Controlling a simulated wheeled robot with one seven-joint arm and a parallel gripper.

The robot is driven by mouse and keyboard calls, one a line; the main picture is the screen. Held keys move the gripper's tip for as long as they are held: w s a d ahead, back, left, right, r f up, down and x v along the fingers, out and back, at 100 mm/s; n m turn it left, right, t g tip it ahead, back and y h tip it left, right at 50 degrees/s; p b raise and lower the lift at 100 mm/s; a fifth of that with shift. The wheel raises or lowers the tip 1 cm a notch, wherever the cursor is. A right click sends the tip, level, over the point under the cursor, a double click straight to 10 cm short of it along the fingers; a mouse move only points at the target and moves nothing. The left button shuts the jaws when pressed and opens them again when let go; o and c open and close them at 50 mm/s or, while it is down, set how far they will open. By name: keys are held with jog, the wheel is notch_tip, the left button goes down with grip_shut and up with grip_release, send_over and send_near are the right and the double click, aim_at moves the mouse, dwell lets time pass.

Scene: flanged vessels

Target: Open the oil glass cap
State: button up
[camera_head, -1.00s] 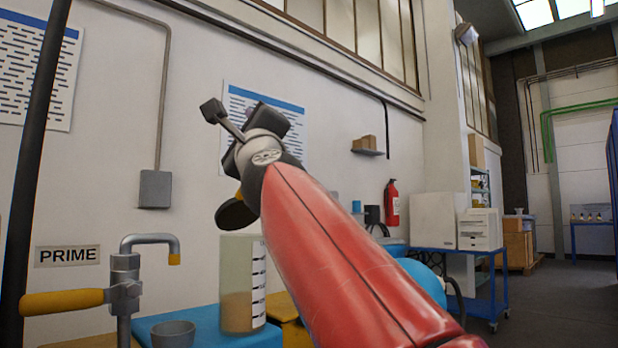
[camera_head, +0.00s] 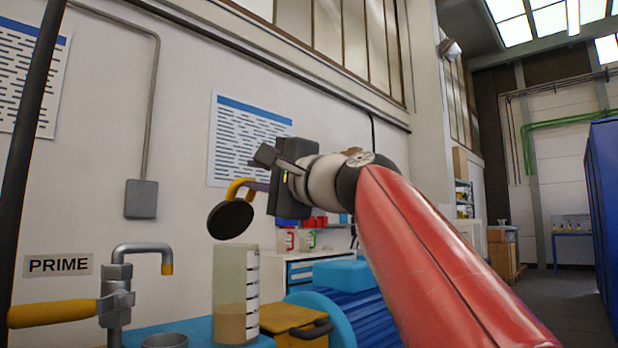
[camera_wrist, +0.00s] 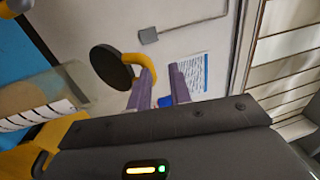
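The oil glass (camera_head: 232,285) is a clear upright vessel with black level marks and brownish liquid at the bottom. Its black disc cap (camera_head: 231,220) with a curved yellow handle (camera_head: 240,186) is tilted and apart from the rim, above the glass. My gripper (camera_head: 262,187) is at the handle, right of the cap. In the wrist view, the purple fingers (camera_wrist: 161,86) stand apart with wall showing between them, and the handle end meets the left finger. The cap (camera_wrist: 112,67) and glass (camera_wrist: 45,92) show left of the fingers. The exact handle contact is partly hidden.
A tap with a yellow lever (camera_head: 55,311) and PRIME sign (camera_head: 58,265) stand left of the glass. A grey cup (camera_head: 165,341) is below the tap. A yellow box (camera_head: 292,320) and blue ribbed motor (camera_head: 340,300) are to the right. The wall is behind.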

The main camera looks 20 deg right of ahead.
jog(key=x, duration=0.3)
jog(key=shift+w+a+f, duration=0.1)
jog(key=shift+w+f, duration=0.1)
jog(key=shift+w, duration=0.05)
jog(key=b+v, duration=0.1)
jog(key=v, duration=1.3)
jog(key=shift+s+b, duration=0.2)
jog(key=shift+b, duration=0.1)
jog(key=shift+f, duration=0.1)
jog(key=shift+c, duration=1)
jog(key=f+b, duration=0.1)
jog(key=b, duration=0.1)
jog(key=f+b, duration=0.1)
jog(key=b, duration=0.1)
jog(key=shift+s+f+t+y, duration=0.2)
jog(key=shift+f+t+y, duration=0.1)
jog(key=shift+y, duration=0.1)
grip_shut()
send_near(235, 209)
jog(key=w+a+r, duration=0.2)
jog(key=w+r, duration=0.2)
jog(key=r, duration=0.2)
jog(key=shift+w+r+t+p, duration=0.2)
jog(key=shift+r+t+p, duration=0.1)
jog(key=shift+p, duration=0.15)
